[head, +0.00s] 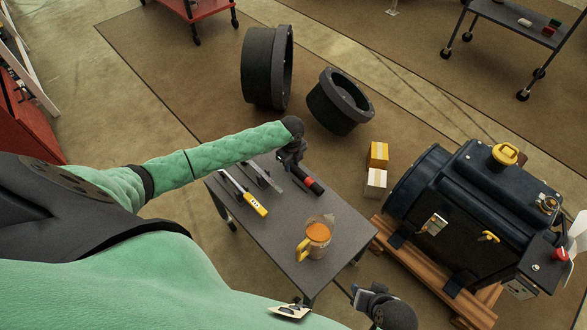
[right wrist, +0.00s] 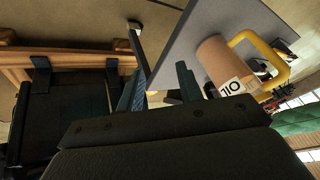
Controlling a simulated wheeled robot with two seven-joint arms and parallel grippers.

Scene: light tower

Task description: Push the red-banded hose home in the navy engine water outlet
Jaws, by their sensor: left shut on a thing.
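The short black hose with a red band (head: 312,185) is at the far edge of the grey cart top, in the head view. My left gripper (head: 291,160) is shut on the hose's far end; the red-banded end points toward the lower right. I cannot tell whether the hose touches the cart. The navy engine (head: 455,205) stands on the right, well apart from the hose. A metal fitting (head: 547,204) is on its top right; I cannot tell whether it is the water outlet. My right gripper (head: 368,298) is low beside the cart, its fingers apart and empty in the right wrist view (right wrist: 162,92).
The grey cart (head: 275,235) carries a yellow-handled mug (head: 316,236) and a yellow tool (head: 245,195). The engine rests on a wooden pallet (head: 440,280). Yellow and white boxes (head: 377,155) and two large black rings (head: 266,68) stand on the floor beyond.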

